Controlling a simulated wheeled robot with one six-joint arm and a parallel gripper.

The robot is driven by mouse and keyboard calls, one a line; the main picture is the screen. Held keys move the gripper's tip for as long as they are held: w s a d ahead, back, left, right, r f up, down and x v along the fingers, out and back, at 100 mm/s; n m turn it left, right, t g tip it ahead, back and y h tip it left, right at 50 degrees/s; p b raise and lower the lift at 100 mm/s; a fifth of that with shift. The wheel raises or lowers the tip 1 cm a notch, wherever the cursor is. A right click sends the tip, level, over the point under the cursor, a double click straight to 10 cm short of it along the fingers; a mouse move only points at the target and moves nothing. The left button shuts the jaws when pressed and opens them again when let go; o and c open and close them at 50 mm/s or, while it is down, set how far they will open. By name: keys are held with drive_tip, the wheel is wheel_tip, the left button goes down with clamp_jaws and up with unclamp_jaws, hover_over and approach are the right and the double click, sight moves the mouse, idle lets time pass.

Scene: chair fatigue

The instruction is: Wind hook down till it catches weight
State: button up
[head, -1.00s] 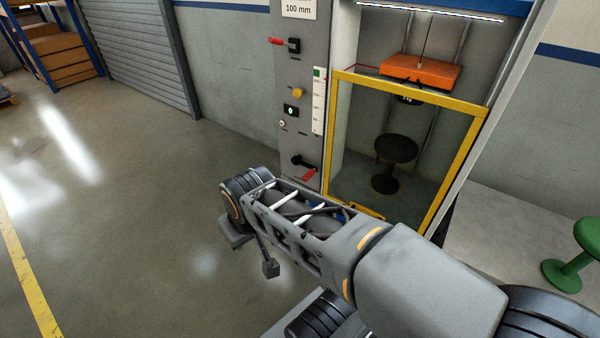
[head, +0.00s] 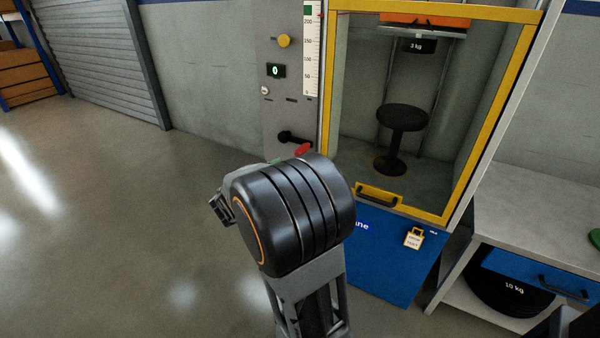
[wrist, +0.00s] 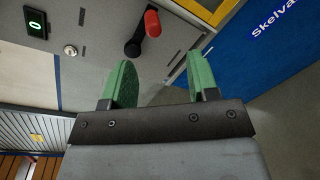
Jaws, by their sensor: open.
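The black crank (head: 290,137) with a red handle (head: 303,149) sits low on the grey machine column. In the wrist view the crank (wrist: 133,47) and its red handle (wrist: 152,23) lie just beyond my gripper (wrist: 158,68), roughly in line with the gap between its green fingers. The fingers are open and empty, apart from the handle. In the head view my own arm hides most of the gripper. The black 3 kg weight (head: 416,45) hangs under the orange block (head: 425,21), above a black stool (head: 402,118). I cannot make out the hook.
A yellow-framed guard (head: 497,100) with a black handle closes the machine front. A display (head: 276,71) and yellow button (head: 284,41) sit above the crank. Floor at left is clear.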

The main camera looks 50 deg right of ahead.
sight(298, 154)
drive_tip(key=shift+n+t+h, duration=0.4)
drive_tip(key=shift+n+t, duration=0.3)
drive_tip(key=shift+n, duration=0.1)
drive_tip(key=b+x, duration=0.1)
drive_tip(key=x, duration=0.4)
drive_tip(key=w+f+b+x, duration=0.1)
drive_tip(key=x, duration=0.4)
drive_tip(key=b+x, duration=0.1)
drive_tip(key=x, duration=0.4)
drive_tip(key=shift+w+a+f, duration=0.2)
drive_tip(key=shift+w+f, duration=0.05)
clamp_jaws()
